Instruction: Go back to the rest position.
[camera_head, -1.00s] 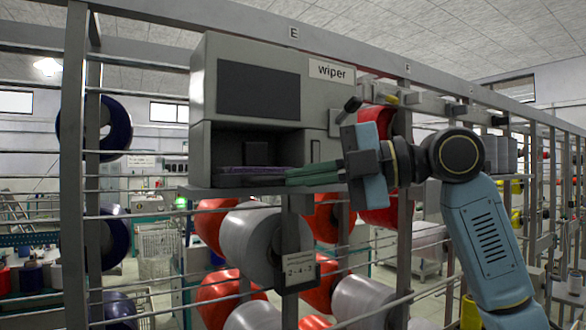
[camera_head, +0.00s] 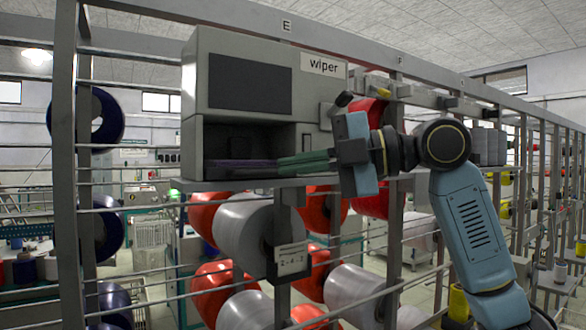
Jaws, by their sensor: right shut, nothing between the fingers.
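My right gripper (camera_head: 282,163) comes in from the right, and its green fingers are shut with nothing between them. The fingertips are at the open front of the grey wiper box (camera_head: 322,93), low, near the dark purple pad (camera_head: 240,170) on the bay's floor. I cannot tell whether they touch the pad. My blue right arm bends down toward the lower right corner. My left gripper is not in view.
The wiper box stands on a shelf of a metal rack (camera_head: 64,200). Grey bobbins (camera_head: 240,225) and red bobbins (camera_head: 207,212) hang below. Thin horizontal rails cross in front. Dark blue bobbins (camera_head: 100,120) are at the left.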

